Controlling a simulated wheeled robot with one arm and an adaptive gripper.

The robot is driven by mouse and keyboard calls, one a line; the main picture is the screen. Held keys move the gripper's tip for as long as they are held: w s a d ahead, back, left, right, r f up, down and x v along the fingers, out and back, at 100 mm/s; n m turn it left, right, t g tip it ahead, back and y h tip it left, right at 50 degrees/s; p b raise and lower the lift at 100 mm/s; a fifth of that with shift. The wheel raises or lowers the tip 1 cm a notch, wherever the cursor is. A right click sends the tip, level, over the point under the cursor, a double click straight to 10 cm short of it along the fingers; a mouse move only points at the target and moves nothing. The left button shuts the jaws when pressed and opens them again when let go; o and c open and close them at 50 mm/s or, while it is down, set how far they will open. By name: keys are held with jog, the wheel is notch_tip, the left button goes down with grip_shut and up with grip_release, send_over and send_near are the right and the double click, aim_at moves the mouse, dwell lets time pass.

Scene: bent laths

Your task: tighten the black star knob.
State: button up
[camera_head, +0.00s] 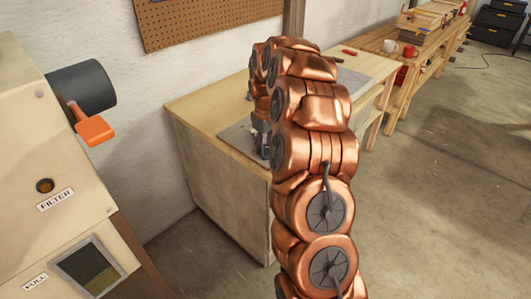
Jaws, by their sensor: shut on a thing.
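My copper arm rises through the middle of the view and bends down over the wooden workbench (205,108). My gripper (259,133) shows only as a small grey part low behind the arm, just above the left part of the bench top. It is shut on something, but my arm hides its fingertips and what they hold. I cannot make out the black star knob; the area around the gripper is mostly covered by my arm.
A beige machine (45,130) with an orange handle (95,130) stands at the left. A grey mat (236,136) lies on the bench. A red object (349,52) lies at its back. A longer bench (425,45) holds mugs and wood. Floor at the right (450,190) is clear.

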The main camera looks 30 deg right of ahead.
jog(key=m+b, duration=0.4)
jog(key=shift+f+m, duration=0.15)
jog(key=shift+m, duration=0.15)
jog(key=m+b, duration=0.3)
jog(key=m, duration=0.2)
jog(key=m+b, duration=0.3)
jog(key=m, duration=0.2)
jog(key=shift+m, duration=0.4)
jog(key=m, duration=0.2)
jog(key=m+b, duration=0.1)
jog(key=m, duration=0.2)
jog(key=shift+r+m, duration=0.25)
jog(key=shift+m, duration=0.05)
jog(key=o, duration=1.1)
jog(key=shift+o, duration=0.2)
jog(key=shift+r, duration=3.7)
